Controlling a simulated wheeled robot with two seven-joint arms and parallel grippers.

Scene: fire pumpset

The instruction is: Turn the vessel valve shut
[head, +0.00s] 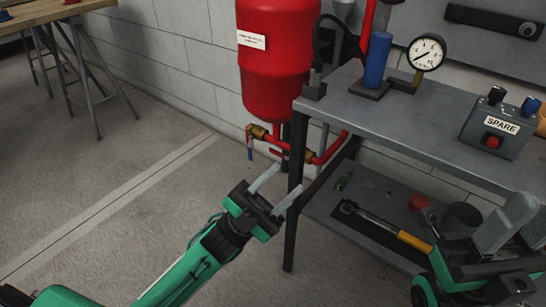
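The red vessel (276,60) hangs against the block wall, above red pipework (325,154). At the pipe's left end is a brass fitting (257,131) with a small blue lever (250,152) hanging down. A small red part (279,153) sits under the vessel, partly dark; I cannot tell for sure which of these is the vessel valve's handle. My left gripper (289,177) is open and empty, pointing up towards the pipework, in front of and just below it. My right gripper (507,224) is at the lower right by the bench; its finger gap is not clear.
A grey steel bench (425,127) stands right of the vessel, its front leg (291,215) close to my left gripper. It carries a gauge (426,52), a blue cylinder (377,60) and a SPARE box (498,128). A torque wrench (385,228) lies on the lower shelf.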

